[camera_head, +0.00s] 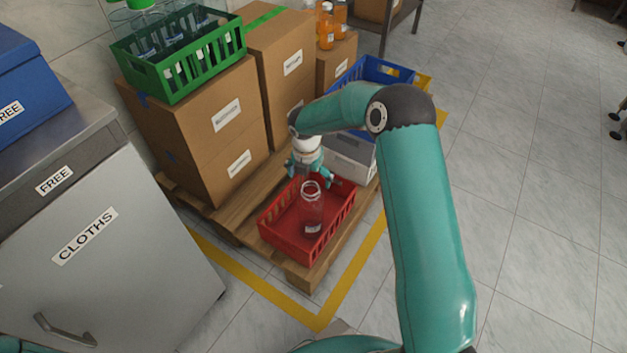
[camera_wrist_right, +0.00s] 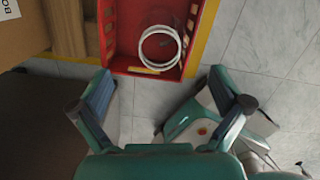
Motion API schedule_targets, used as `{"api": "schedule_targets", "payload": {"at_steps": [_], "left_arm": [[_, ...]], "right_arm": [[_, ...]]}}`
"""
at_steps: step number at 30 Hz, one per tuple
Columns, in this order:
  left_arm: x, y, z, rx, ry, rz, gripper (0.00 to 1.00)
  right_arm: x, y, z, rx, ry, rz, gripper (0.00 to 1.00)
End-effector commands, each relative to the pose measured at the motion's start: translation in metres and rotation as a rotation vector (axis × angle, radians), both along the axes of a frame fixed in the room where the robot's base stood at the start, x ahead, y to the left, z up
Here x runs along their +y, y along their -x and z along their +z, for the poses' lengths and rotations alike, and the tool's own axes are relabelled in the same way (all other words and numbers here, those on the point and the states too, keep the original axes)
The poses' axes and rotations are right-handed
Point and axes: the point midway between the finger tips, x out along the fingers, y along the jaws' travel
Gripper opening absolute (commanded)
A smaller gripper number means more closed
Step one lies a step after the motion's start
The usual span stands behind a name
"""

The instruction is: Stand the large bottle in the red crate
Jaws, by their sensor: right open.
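The large clear bottle (camera_head: 312,210) stands upright inside the red crate (camera_head: 271,233), with its mouth up. In the right wrist view its round rim (camera_wrist_right: 160,47) shows from above, inside the red crate (camera_wrist_right: 121,64) and close to the crate's wall. My right gripper (camera_head: 311,178) is open beside the bottle's neck, over the crate's far end. In the wrist view the right gripper's fingers (camera_wrist_right: 165,100) are spread wide, with nothing between them and the bottle beyond the tips. My left gripper is not in view.
The red crate sits on a wooden pallet (camera_head: 229,218). A grey crate (camera_head: 350,160) and a blue crate (camera_head: 385,70) stand behind it. Cardboard boxes (camera_head: 210,130) carry a green crate (camera_head: 160,78) at left.

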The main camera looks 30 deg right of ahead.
Motion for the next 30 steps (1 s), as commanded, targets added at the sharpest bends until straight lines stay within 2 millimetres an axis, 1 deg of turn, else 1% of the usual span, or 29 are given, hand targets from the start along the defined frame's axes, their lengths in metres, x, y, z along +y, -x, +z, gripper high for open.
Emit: {"api": "schedule_targets", "payload": {"at_steps": [1,3,5,7,8,11,13,14,15,17,18,20,21,23,24,27,30], "left_arm": [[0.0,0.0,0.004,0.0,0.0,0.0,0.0],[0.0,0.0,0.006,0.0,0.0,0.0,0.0],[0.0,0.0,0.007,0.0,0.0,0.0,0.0],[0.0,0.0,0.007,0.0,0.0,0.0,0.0],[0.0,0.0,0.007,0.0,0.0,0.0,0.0],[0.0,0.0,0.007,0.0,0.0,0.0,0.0],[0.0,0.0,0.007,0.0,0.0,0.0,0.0],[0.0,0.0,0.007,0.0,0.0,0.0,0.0],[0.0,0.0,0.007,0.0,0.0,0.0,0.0],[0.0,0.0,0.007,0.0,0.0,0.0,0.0],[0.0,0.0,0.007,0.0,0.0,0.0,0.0],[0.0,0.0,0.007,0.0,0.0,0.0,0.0],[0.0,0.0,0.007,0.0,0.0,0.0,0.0],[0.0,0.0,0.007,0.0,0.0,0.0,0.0],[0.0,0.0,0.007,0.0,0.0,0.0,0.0],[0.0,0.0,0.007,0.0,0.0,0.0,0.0],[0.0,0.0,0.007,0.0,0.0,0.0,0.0]], "right_arm": [[0.001,0.0,0.011,-0.001,0.0,0.001,1.0],[0.002,0.001,0.018,-0.001,0.0,0.0,1.0],[0.003,0.002,0.021,-0.001,-0.003,-0.004,1.0],[0.008,0.004,0.019,0.0,-0.016,-0.023,1.0],[0.012,0.006,0.016,0.0,-0.027,-0.042,1.0],[0.036,0.018,-0.003,-0.002,-0.091,-0.156,1.0],[0.062,0.032,-0.023,0.002,-0.161,-0.295,1.0],[0.074,0.039,-0.032,0.008,-0.196,-0.372,1.0],[0.093,0.051,-0.044,0.019,-0.243,-0.487,1.0],[0.121,0.073,-0.061,0.047,-0.311,-0.685,1.0],[0.139,0.09,-0.072,0.074,-0.352,-0.833,1.0],[0.163,0.116,-0.085,0.116,-0.4,-1.066,1.0],[0.177,0.134,-0.091,0.148,-0.422,-1.222,1.0],[0.194,0.16,-0.099,0.194,-0.44,-1.451,1.0],[0.204,0.177,-0.102,0.226,-0.445,-1.592,1.0],[0.216,0.212,-0.107,0.261,-0.419,-1.911,1.0],[0.221,0.237,-0.108,0.285,-0.391,-2.141,1.0]]}}
